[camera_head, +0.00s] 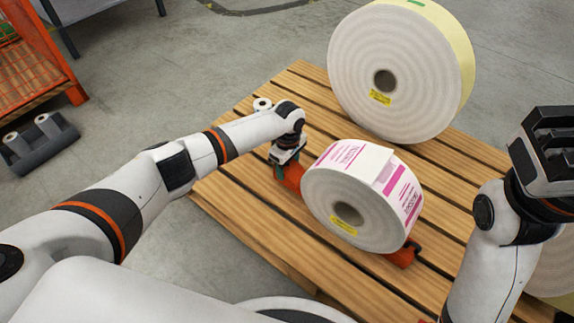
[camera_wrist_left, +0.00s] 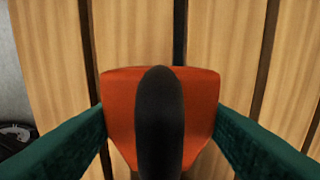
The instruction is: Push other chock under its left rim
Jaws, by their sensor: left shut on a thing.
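The label roll (camera_head: 340,205) with pink print stands on its rim on the wooden pallet. One orange chock (camera_head: 291,174) is at the roll's left side, close to its left rim; I cannot tell if they touch. My left gripper (camera_head: 283,165) is shut on this chock. In the left wrist view the green fingers flank the orange chock (camera_wrist_left: 120,95), and a black upright part covers its middle. A second orange chock (camera_head: 405,256) sits at the roll's lower right rim, partly hidden by it. My right gripper (camera_head: 550,150) is raised at the right, away from the roll; its jaw opening is unclear.
A larger white roll (camera_head: 400,75) with a yellow outer layer stands at the back of the pallet (camera_head: 250,205). Another roll (camera_head: 556,265) shows at the right edge behind my right arm. An orange rack (camera_head: 35,60) stands far left.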

